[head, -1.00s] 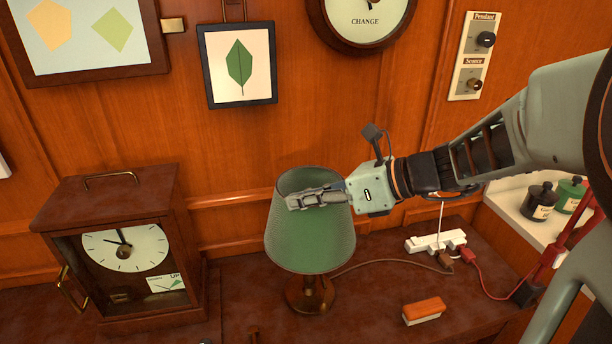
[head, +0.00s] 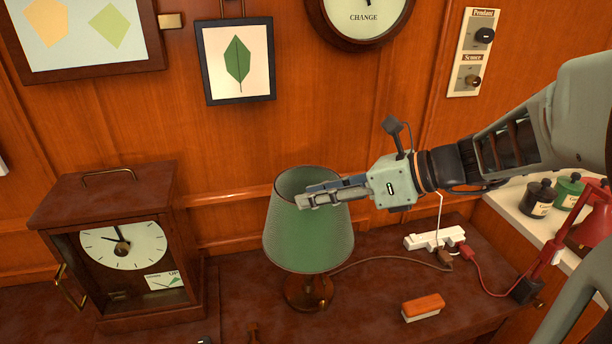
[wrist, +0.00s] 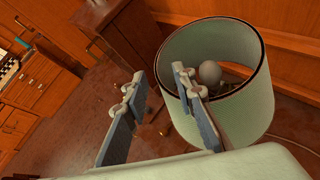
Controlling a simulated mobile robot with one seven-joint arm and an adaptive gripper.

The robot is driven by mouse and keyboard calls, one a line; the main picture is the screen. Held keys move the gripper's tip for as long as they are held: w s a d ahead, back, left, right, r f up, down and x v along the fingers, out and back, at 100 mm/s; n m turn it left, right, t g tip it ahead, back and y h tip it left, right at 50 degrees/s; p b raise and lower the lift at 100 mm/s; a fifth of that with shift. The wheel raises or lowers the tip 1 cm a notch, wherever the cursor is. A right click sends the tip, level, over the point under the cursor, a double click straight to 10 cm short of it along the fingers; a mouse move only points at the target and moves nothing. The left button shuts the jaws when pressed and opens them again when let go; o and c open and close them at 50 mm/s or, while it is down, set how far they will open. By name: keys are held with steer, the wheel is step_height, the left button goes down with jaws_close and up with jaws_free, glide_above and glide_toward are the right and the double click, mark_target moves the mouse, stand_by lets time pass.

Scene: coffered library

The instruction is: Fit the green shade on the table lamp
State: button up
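The green shade (head: 305,240) sits upright around the table lamp, wide end down, above the lamp's brown base (head: 308,295). In the wrist view the shade (wrist: 250,100) is open at the top, and a pale bulb (wrist: 209,73) shows inside it. My gripper (head: 303,201) is in front of the shade's upper part in the head view. In the wrist view my gripper (wrist: 158,76) has its two fingers apart with nothing held between them. The right finger overlaps the shade's outer wall in the picture; I cannot tell whether it touches.
A wooden clock case (head: 110,245) stands left of the lamp. A white power strip (head: 434,239) with plugs and cords lies at right. An orange-topped block (head: 423,307) lies at the front right. Dark and green jars (head: 539,200) stand on a pale shelf at far right.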

steer(key=v, duration=0.8)
steer(key=shift+d, duration=0.15)
steer(key=shift+r, duration=0.15)
